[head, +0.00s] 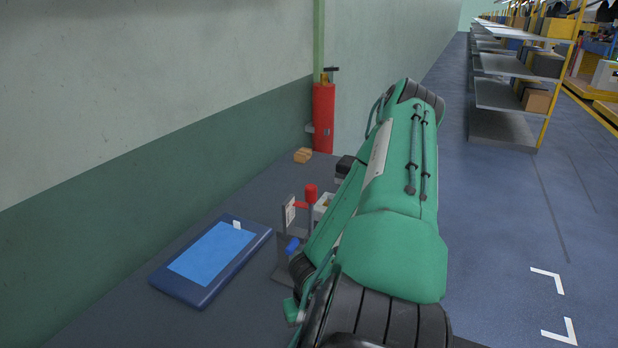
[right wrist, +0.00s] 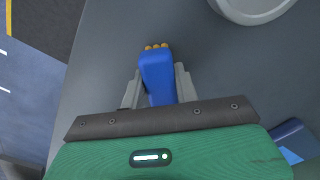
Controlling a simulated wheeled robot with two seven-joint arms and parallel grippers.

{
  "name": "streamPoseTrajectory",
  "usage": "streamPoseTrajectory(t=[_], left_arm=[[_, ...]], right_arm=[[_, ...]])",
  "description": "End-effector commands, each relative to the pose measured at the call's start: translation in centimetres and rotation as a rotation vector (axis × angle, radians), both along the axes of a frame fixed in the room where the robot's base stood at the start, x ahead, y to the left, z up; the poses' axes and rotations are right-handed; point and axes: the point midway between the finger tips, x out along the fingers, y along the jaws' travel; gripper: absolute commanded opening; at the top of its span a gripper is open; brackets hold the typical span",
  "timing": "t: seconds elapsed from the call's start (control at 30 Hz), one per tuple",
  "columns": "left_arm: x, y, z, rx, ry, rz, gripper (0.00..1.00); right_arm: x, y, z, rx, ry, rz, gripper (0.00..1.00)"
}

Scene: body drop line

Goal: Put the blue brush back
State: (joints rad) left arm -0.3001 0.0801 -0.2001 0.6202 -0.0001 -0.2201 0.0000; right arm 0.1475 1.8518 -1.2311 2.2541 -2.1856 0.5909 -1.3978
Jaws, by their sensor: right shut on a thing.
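The blue brush (right wrist: 158,72) has a blue body with small orange-yellow tips at its far end. My right gripper (right wrist: 158,90) is shut on it, a grey finger on each side, in the right wrist view. In the head view, my green right arm hides most of that gripper. A small blue piece (head: 292,245) shows beside the arm; I cannot tell whether it is the brush. Near it, a red-topped item (head: 310,193) and a white card (head: 289,211) stand on the dark table (head: 230,205). My left gripper is not in view.
A blue tablet (head: 211,258) lies on the table left of my arm. An orange-brown item (head: 303,155) lies farther back, near a red fire extinguisher (head: 323,118) by the wall. A round grey item (right wrist: 252,8) shows at the right wrist view's top edge.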

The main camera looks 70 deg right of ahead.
Motion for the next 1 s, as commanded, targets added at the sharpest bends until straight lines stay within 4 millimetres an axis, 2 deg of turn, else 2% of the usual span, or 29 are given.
streamPoseTrajectory(t=[0.4, 0.43, 0.53, 0.8, 1.0], left_arm=[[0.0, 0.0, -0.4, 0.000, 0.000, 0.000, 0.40], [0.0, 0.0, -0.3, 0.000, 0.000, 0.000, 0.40], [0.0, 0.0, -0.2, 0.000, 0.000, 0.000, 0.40], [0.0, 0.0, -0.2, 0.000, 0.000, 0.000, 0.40], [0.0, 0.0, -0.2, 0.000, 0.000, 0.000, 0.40]], right_arm=[[0.0, 0.0, -0.7, -0.001, 0.001, 0.001, 0.09], [0.0, 0.0, -0.5, -0.001, 0.000, 0.001, 0.35], [0.0, 0.0, -0.5, -0.001, 0.000, 0.000, 0.52], [0.0, 0.0, -0.4, -0.001, 0.000, 0.000, 0.52], [0.0, -0.1, 0.6, -0.004, 0.000, -0.001, 0.52]])
